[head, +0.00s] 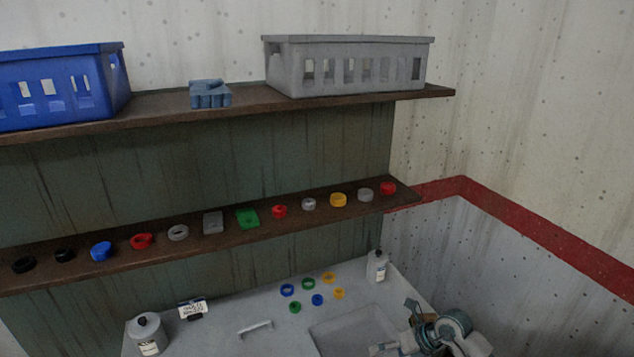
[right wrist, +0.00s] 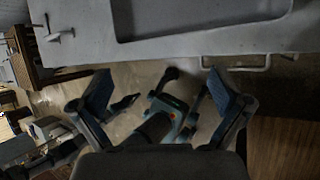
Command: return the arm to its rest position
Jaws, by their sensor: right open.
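My right gripper (head: 398,328) is at the lower right of the head view, over or beside the right end of the grey worktop (head: 225,335). In the right wrist view my right gripper (right wrist: 165,92) has its two dark fingers spread wide, with nothing held between them. The worktop edge (right wrist: 190,55) runs across the top of that view, beyond the fingertips. My left gripper is not in view.
The worktop carries several coloured rings (head: 317,299), a white bottle (head: 377,266), another bottle (head: 147,334) and a small label stand (head: 192,308). Above, a shelf (head: 340,188) holds a row of small parts. A blue crate (head: 100,65) and grey crate (head: 345,42) stand higher.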

